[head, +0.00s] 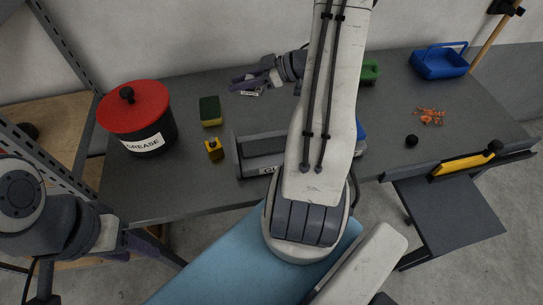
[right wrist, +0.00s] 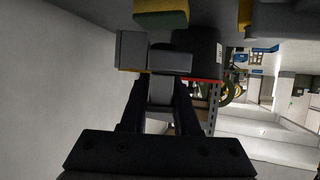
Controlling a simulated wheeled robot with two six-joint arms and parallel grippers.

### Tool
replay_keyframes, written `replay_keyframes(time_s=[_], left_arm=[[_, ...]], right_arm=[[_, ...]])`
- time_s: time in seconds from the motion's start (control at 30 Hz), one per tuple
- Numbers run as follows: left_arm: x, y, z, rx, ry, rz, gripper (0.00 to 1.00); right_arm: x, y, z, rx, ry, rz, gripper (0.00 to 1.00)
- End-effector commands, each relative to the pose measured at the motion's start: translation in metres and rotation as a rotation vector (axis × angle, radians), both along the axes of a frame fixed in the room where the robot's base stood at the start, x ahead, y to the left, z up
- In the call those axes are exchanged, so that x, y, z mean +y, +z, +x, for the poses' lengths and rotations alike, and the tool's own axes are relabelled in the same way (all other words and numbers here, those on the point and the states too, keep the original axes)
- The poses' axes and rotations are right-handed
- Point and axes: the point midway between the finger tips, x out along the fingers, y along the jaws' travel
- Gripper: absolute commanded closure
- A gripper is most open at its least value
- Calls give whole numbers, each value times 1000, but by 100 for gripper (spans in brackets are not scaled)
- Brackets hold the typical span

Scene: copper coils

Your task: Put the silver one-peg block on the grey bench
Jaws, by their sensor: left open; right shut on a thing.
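My right gripper (head: 240,84) reaches over the far side of the grey bench (head: 180,190). In the right wrist view it is shut on a silver-grey block (right wrist: 152,55), held between the two dark fingers (right wrist: 160,100). The block's peg is not clear from this angle, and I cannot tell whether the block touches the bench. My left gripper (head: 150,243) is low at the left, beyond the bench's front edge. It is open, and its fingers are partly hidden.
A red-lidded grease pot (head: 135,118), a sponge (head: 209,111), a small yellow block (head: 213,149) and a grey labelled tray (head: 240,158) stand on the bench. My arm hides the middle.

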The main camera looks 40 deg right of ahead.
Motion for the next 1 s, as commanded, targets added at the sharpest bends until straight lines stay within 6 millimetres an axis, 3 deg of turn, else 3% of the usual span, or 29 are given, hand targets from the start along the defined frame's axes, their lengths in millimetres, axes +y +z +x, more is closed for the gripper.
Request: replay_keyframes(time_s=[0.03, 0.17, 0.4, 0.8, 1.0], left_arm=[[0, -11, 0, -1, 0, -1, 50], [0, -15, 0, -1, 0, -1, 50], [0, -19, 0, -1, 0, -1, 50], [0, -24, 0, -1, 0, -1, 50], [0, -24, 0, -1, 0, -1, 50]], right_arm=[[-6, -5, -2, -2, -13, -4, 100], [-11, -9, -5, 6, -24, -2, 100], [-10, -50, -5, 9, -24, 1, 100], [-10, -97, -5, 7, -23, -1, 100], [-10, -102, -5, 5, -23, -4, 100]])
